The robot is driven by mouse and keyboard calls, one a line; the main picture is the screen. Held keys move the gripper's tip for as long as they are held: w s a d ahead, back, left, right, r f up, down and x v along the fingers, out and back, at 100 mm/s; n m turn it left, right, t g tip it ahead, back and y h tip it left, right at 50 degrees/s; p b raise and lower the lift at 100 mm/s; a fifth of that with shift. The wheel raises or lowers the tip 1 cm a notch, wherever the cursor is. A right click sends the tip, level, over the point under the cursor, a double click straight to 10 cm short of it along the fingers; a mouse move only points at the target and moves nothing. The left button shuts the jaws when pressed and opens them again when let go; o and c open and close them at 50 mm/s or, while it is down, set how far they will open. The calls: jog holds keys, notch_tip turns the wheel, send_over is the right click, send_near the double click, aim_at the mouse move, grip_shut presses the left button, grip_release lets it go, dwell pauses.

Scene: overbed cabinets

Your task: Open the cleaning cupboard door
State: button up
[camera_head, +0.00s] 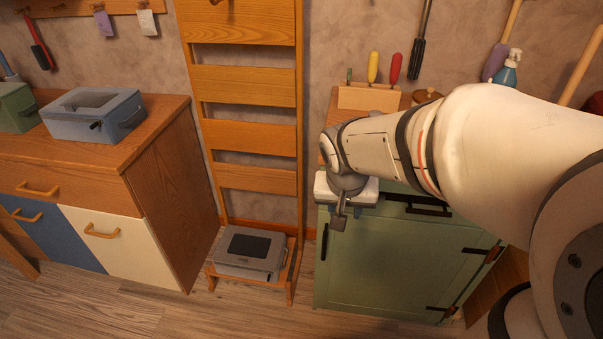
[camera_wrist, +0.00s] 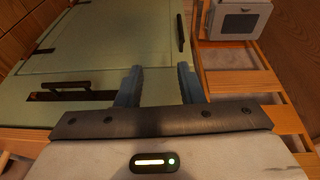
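A green cupboard (camera_head: 390,262) stands at the right, with a flat, closed door that also shows in the wrist view (camera_wrist: 115,35). Its black upright handle (camera_head: 325,241) is near the door's left edge; in the wrist view the handle (camera_wrist: 180,32) lies beyond the fingertips, nearly in line with the right finger. Black hinges (camera_head: 490,254) are on the door's right side. My gripper (camera_head: 339,212) is in front of the upper left part of the cupboard, pointing down. In the wrist view my gripper (camera_wrist: 160,78) is open, with nothing between its two fingers.
A drawer with a black handle (camera_head: 428,205) sits above the door. A grey box (camera_head: 250,254) rests on a low wooden step left of the cupboard. A wooden cabinet (camera_head: 165,190) with blue and cream doors stands farther left. Floor (camera_head: 200,315) in front is clear.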

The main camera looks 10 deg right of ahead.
aim_at(324, 239)
jog(key=w+f+b, duration=0.3)
jog(key=f+b, duration=0.2)
jog(key=f, duration=0.3)
jog(key=w+f+m+b, duration=0.1)
jog(key=w+f+b, duration=0.3)
jog(key=f, duration=0.4)
jog(key=w+f+m+b, duration=0.1)
jog(key=w+f+b, duration=0.3)
jog(key=f, duration=0.5)
jog(key=shift+a+t+h+b, duration=0.3)
jog(key=shift+a+b, duration=0.05)
jog(key=shift+b, duration=0.65)
grip_shut()
jog(key=shift+a, duration=0.1)
